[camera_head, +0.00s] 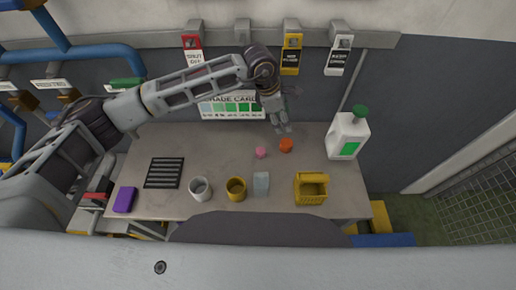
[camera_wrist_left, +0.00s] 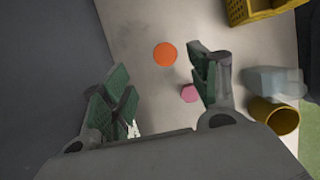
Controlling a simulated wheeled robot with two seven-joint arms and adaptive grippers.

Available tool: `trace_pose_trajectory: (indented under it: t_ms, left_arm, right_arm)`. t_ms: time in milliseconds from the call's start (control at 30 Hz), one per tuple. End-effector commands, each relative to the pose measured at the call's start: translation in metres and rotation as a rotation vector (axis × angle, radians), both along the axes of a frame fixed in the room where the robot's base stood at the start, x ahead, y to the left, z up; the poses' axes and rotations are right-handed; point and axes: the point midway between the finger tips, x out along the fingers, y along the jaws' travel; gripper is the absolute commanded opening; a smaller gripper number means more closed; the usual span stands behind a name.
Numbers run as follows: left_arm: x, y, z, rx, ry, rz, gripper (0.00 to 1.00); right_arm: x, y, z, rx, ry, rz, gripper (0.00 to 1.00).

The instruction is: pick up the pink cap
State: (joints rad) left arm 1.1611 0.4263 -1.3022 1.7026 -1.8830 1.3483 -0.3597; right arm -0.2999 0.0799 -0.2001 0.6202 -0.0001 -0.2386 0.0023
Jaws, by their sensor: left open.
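The small pink cap (camera_head: 261,152) lies on the grey table (camera_head: 222,160) toward the back, left of an orange cap (camera_head: 286,145). My left gripper (camera_head: 282,129) is above the table's back edge, behind the two caps. In the left wrist view the gripper (camera_wrist_left: 160,90) is open, with green-padded fingers and nothing held. The pink cap (camera_wrist_left: 189,93) shows there just beside the right-hand finger, partly covered by it. The orange cap (camera_wrist_left: 165,54) lies ahead, between the fingers' directions. My right gripper is in neither view.
A yellow basket (camera_head: 311,190), a clear block (camera_head: 261,184), a yellow mug (camera_head: 236,189), a white mug (camera_head: 200,189) and a purple box (camera_head: 124,200) line the near side. A black grille (camera_head: 164,173) lies left; a white jug (camera_head: 347,135) stands right.

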Motion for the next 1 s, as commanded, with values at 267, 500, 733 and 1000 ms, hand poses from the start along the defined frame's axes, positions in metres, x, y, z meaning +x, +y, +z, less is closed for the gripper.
trace_pose_trajectory:
  t_ms: [267,500,733,1000]
  left_arm:
    - [-0.009,0.051,-0.012,0.252,-0.011,-0.227,0.61]
    - [-0.019,0.076,-0.014,0.363,0.010,-0.434,0.61]
    - [-0.019,0.076,-0.014,0.361,-0.004,-0.499,0.61]
    - [-0.018,0.075,-0.014,0.360,-0.005,-0.498,0.61]
  right_arm:
    - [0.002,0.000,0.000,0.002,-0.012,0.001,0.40]
    - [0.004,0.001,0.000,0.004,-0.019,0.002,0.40]
    - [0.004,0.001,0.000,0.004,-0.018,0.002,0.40]
    - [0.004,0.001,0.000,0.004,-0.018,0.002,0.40]
